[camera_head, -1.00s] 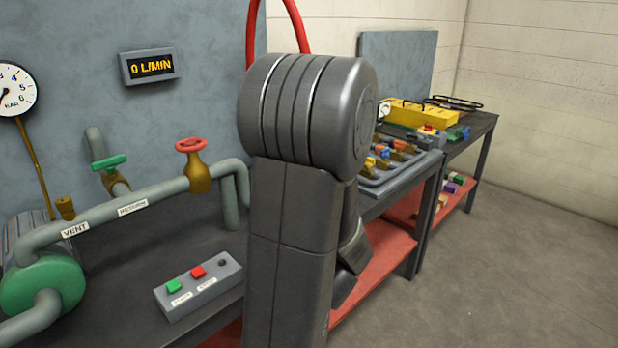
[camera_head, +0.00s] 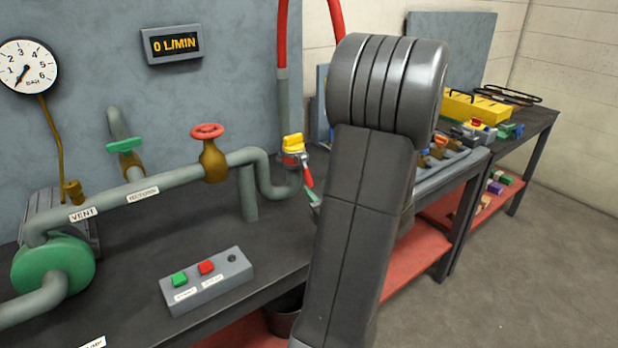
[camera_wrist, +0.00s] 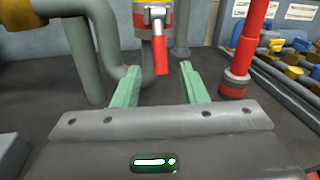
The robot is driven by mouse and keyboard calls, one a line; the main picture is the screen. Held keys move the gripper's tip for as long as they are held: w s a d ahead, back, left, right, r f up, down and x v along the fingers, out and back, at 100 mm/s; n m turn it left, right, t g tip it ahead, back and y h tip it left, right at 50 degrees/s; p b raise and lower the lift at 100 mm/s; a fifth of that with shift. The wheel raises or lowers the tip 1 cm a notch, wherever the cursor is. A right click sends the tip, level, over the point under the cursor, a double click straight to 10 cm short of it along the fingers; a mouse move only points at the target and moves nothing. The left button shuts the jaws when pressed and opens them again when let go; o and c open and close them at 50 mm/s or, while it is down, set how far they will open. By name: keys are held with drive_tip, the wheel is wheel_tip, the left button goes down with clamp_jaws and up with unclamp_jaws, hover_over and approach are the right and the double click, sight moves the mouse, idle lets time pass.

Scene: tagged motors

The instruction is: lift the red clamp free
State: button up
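The red clamp (camera_head: 308,172) hangs by a yellow-capped fitting (camera_head: 293,142) at the right end of the grey pipe. Its red handle points down. In the wrist view the red clamp (camera_wrist: 161,56) hangs upright, in front of the pipe, between the lines of my two green fingers. My gripper (camera_wrist: 160,66) is open, with one finger to each side of the handle in the picture. I cannot tell how far the tips are from it. In the head view my arm hides most of the gripper; only a bit of green finger shows below the clamp.
A grey button box (camera_head: 207,281) sits at the bench front. A red-wheeled valve (camera_head: 209,152) and a green pump (camera_head: 53,266) are left. A red hose rises behind. In the wrist view, a red upright part (camera_wrist: 235,84) stands right, near a tray of parts.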

sight(310, 180)
drive_tip(key=x, duration=0.6)
drive_tip(key=shift+w+a, duration=0.15)
drive_tip(key=shift+w, duration=0.1)
clamp_jaws()
